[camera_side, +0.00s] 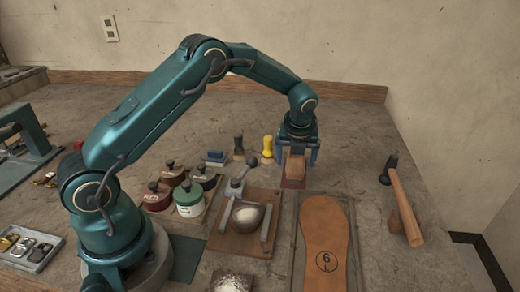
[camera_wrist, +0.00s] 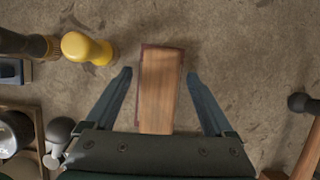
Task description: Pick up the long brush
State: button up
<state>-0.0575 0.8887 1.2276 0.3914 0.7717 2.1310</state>
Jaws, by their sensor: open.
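The long brush, a wooden block with a dark reddish edge, lies on the bench under my gripper; it shows in the side view (camera_side: 294,172) and the wrist view (camera_wrist: 161,92). My gripper points down over it and is open, in the side view (camera_side: 297,161) and the wrist view (camera_wrist: 159,73). In the wrist view one finger is on each side of the brush, with a gap on both sides, and its near end runs under the gripper body. I cannot tell how far the fingertips are above the bench.
A yellow-handled tool (camera_side: 267,146) and a dark-handled one (camera_side: 238,145) stand to the left. A clamp fixture with a bowl (camera_side: 247,215) and lidded pots (camera_side: 188,198) are nearer. A sole (camera_side: 325,240) lies in front; a hammer (camera_side: 404,205) lies right. Bench behind is clear.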

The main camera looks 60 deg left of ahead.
aim_at(296, 158)
grip_shut()
dwell(0.3)
notch_tip(296, 158, up, 10)
jog(key=c, duration=0.6)
grip_release()
jog(key=shift+c, duration=0.2)
jog(key=c, duration=0.6)
jog(key=shift+c, duration=0.2)
